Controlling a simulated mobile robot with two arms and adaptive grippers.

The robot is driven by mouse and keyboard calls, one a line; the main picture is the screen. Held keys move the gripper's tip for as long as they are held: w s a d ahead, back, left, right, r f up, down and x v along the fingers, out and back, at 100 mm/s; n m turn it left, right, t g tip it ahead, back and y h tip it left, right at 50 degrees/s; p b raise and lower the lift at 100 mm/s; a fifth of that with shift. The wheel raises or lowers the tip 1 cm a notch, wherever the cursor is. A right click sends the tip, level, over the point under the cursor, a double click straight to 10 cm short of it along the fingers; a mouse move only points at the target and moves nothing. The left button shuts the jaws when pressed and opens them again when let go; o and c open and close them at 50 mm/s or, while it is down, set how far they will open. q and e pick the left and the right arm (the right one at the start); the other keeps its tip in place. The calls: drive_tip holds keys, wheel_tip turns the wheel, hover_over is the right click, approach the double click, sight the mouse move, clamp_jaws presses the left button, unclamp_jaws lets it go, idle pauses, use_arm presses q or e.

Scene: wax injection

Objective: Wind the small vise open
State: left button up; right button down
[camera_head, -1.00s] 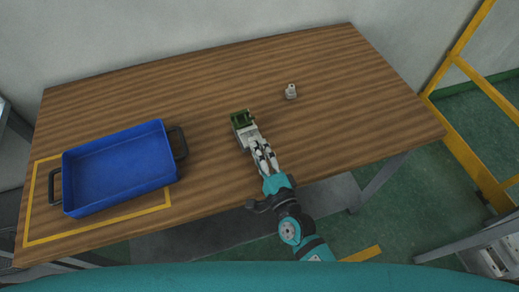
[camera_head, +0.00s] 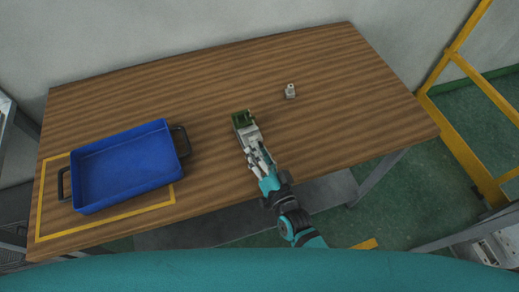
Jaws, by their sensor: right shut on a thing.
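The small vise (camera_head: 243,120), green with a pale metal front part, stands on the wooden table a little right of its middle. My right gripper (camera_head: 250,145) reaches in from the table's front edge and is shut at the vise's near end. What it grips looks like the vise's handle, but the fingers hide most of it. The gap between the vise jaws is too small to make out. My left gripper is not in view.
A small grey metal part (camera_head: 290,91) stands on the table (camera_head: 340,60), behind and right of the vise. A blue tray (camera_head: 125,165) with black handles sits at the left, partly over a yellow outlined area (camera_head: 105,229). A yellow rail frame (camera_head: 465,150) stands right of the table.

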drive_tip(key=shift+f+n, duration=0.1)
drive_tip(key=shift+n, duration=0.9)
drive_tip(key=c, duration=0.9)
unclamp_jaws()
drive_tip(key=shift+c, duration=0.2)
drive_tip(key=shift+s, duration=0.1)
drive_tip(key=v, duration=1.2)
